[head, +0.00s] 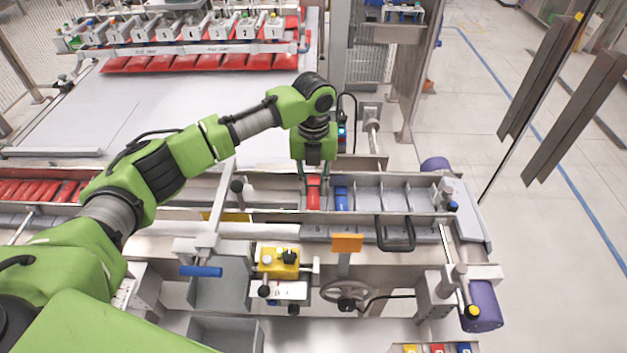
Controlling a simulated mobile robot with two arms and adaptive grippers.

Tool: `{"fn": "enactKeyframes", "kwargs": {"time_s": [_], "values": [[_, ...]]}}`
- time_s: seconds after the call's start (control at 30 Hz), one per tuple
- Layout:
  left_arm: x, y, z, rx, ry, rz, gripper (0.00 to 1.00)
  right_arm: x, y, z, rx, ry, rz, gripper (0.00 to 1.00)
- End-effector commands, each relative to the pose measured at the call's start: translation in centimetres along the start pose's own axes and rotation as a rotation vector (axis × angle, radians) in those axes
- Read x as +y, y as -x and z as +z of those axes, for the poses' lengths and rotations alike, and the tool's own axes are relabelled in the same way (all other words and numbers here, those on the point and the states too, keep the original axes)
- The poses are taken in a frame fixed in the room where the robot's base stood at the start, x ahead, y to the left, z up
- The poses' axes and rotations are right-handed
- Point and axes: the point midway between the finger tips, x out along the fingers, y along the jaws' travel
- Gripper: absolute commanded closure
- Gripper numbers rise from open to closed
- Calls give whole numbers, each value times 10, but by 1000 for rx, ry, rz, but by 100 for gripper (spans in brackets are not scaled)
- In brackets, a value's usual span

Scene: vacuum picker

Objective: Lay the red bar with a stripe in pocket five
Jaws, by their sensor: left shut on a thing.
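My left gripper (313,176) points down over the pocketed conveyor (392,216) and is shut on a red bar (313,196). The bar stands out between the fingers, over the pocket just left of a blue bar (341,198). Whether its lower end touches the pocket floor cannot be told. A lighter band shows near its top, too small to be sure it is a stripe. Several pockets (368,196) to the right of the blue bar look empty. My right gripper is not in view.
Red bars (40,190) lie in a row at the far left. A picker head (190,35) stands above more red packs at the back. A black handle (396,236), an orange plate (347,243) and a yellow control box (279,262) sit along the front.

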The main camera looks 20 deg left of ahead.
Motion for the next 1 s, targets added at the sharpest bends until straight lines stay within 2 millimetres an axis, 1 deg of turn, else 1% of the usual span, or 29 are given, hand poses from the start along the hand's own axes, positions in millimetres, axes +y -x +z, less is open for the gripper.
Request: {"fn": "enactKeyframes", "kwargs": {"time_s": [0.23,0.53,0.63,0.67,0.7,0.73,1.0], "values": [[0,-3,0,1,0,0,100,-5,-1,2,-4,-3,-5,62],[0,-12,0,0,0,-1,100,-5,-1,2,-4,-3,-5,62],[0,-12,0,-1,-1,-1,100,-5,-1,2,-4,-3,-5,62],[0,-12,0,0,-1,-1,73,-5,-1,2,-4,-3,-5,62],[0,-12,0,0,-1,-1,63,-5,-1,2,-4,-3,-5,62],[0,-12,0,0,-1,-1,62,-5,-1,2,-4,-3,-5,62],[0,-12,0,0,0,0,62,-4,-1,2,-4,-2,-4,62]]}}
